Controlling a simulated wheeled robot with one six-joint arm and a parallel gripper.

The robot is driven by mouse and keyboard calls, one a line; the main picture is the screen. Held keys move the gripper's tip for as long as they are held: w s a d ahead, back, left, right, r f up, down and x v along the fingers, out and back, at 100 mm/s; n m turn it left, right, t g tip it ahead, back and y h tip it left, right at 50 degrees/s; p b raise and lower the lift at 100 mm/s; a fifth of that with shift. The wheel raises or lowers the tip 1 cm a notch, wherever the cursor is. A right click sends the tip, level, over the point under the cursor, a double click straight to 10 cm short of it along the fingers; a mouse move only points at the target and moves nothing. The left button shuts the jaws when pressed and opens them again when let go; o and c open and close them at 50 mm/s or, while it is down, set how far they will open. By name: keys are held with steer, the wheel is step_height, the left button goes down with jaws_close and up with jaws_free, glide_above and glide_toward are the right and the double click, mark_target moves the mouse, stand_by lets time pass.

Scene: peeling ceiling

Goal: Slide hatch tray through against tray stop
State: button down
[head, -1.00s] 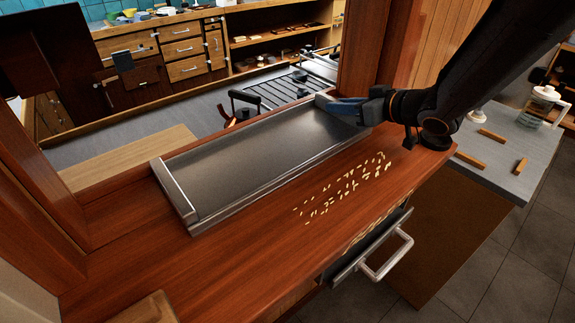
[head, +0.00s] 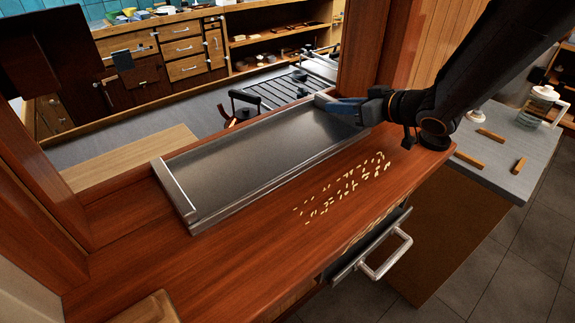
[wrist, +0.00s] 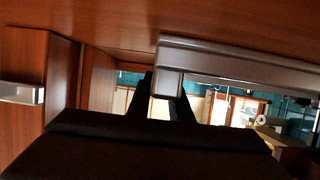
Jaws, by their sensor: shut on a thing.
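The hatch tray (head: 258,152) is a long, shallow, dark metal tray with raised grey ends. It lies flat along the wooden hatch counter in the head view. My gripper (head: 350,109) is at the tray's far right end and is shut on its raised end. In the wrist view my fingers (wrist: 162,92) stand either side of the end of the grey tray edge (wrist: 225,61). The fingertips are partly hidden by the tray. I cannot make out the tray stop for certain in either view.
The wooden counter (head: 250,260) has pale scattered bits (head: 345,188) in front of the tray. A drawer with a metal handle (head: 386,258) juts out below. A wooden post (head: 362,45) rises behind my gripper. A grey side table (head: 505,150) holds several small blocks and a glass jug (head: 537,105).

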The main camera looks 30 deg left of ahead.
steer(key=c, duration=1.5)
jaws_free()
steer(key=shift+c, duration=0.2)
steer(key=shift+b+v, duration=1)
steer(key=shift+v, duration=2.95)
steer(key=shift+w+r, duration=0.1)
